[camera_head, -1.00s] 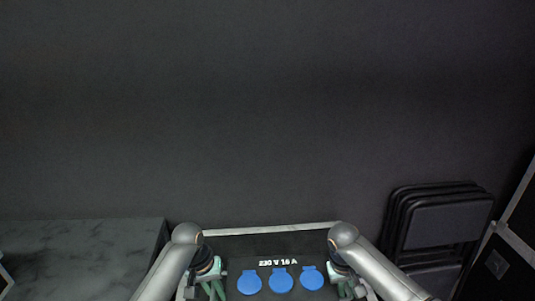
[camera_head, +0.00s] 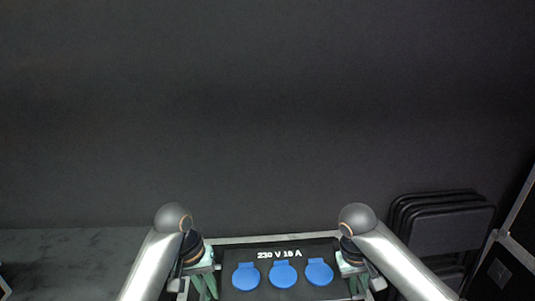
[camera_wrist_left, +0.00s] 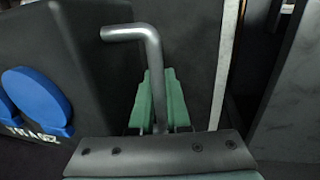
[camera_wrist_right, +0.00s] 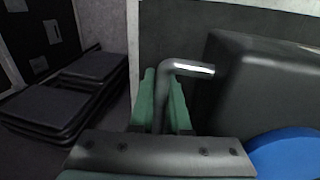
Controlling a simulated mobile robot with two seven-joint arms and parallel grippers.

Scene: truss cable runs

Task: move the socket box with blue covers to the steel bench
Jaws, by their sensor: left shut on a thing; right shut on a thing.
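The socket box (camera_head: 262,246) is black with three round blue covers and the white text "230 V 16 A", and is held between my two grippers. My left gripper (camera_head: 206,284) is shut on a bent metal handle at the box's left end; the handle (camera_wrist_left: 152,60) shows between the green fingers in the left wrist view. My right gripper (camera_head: 358,283) is shut on the handle at the other end, and this handle (camera_wrist_right: 180,70) shows in the right wrist view. The lower part of the box is cut off in the head view. I cannot make out which surface is the steel bench.
A grey marbled surface (camera_head: 70,250) lies at the left. A pale-edged dark surface (camera_head: 290,239) is just behind the box. Folded black chairs (camera_head: 440,225) lean at the right beside a dark case with metal edges (camera_head: 500,270). A dark wall fills the back.

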